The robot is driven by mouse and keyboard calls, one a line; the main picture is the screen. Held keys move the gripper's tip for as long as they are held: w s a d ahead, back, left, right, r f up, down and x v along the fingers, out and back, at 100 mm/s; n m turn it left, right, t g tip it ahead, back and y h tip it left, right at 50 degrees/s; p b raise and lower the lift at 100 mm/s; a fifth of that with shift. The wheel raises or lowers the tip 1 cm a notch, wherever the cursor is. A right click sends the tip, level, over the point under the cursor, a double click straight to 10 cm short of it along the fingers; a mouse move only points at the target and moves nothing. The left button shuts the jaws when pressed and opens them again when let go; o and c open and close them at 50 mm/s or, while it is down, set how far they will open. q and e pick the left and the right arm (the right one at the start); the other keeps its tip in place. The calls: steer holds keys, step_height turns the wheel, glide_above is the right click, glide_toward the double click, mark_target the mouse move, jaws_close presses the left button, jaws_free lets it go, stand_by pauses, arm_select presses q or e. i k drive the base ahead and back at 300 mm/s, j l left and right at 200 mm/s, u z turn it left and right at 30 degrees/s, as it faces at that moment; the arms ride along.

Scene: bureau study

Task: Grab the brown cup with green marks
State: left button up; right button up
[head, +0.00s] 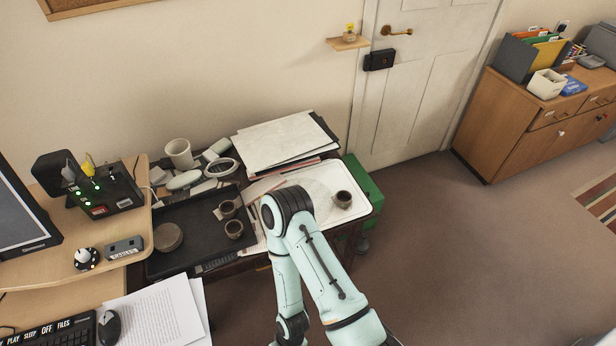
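Three small brown cups are in the head view. One brown cup (343,199) stands on the right part of a white tray (297,178). Two more, an upper brown cup (227,209) and a lower brown cup (234,229), are on a black tray (180,216) to the left. They are too small for me to tell which one has green marks. One of my arms rises from the bottom, bent, between the black tray's cups and the cup on the white tray. It hides part of the white tray. Neither gripper is in view.
A round brown lid-like disc (168,237) lies on the black tray. Behind are a pale cup (179,153), a white ring (222,167) and stacked papers (284,143). A desk with a monitor (25,215) stands left. The floor (450,250) at right is clear.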

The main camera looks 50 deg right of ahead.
mark_target(344, 198)
steer(key=z, duration=2.25)
steer(key=i+l, duration=0.2)
steer(key=l, duration=0.2)
steer(key=i+l+u, duration=0.15)
steer(key=l, duration=0.2)
steer(key=i+l, duration=0.25)
steer(key=l, duration=0.15)
steer(key=u, duration=0.05)
